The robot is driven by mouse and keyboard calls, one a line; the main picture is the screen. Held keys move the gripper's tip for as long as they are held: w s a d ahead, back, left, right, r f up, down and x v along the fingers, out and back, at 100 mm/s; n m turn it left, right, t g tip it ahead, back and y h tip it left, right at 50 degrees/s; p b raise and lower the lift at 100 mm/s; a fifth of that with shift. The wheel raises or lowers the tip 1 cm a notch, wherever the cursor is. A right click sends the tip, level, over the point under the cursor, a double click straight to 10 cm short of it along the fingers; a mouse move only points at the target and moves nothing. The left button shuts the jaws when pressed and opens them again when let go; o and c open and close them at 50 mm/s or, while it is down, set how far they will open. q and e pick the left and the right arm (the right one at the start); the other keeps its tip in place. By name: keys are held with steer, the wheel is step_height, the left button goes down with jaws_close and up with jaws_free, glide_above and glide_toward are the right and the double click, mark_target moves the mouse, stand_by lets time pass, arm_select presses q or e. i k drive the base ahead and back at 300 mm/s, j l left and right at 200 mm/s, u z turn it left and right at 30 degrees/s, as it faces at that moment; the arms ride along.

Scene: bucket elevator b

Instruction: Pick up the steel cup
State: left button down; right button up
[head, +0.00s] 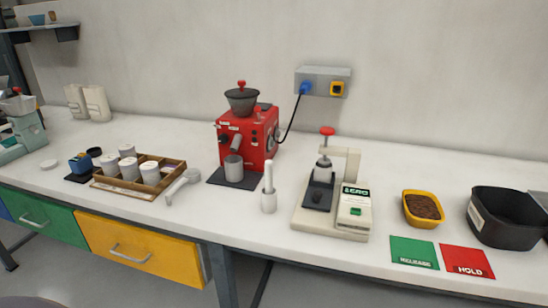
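The steel cup (233,168) is a grey metal cylinder. It stands upright on a dark mat (216,177) in front of the red grinder (253,135), just below its spout. Neither of my grippers shows in the head view.
Left of the cup are a white scoop (178,187) and a wooden tray (112,189) with several white containers. A white holder with a rod (268,190) stands close on the right, then a press-like device (338,190). A cord runs from the grinder to the wall socket (323,80).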

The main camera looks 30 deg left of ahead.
mark_target(234, 169)
steer(key=u, duration=1.25)
steer(key=z, duration=0.25)
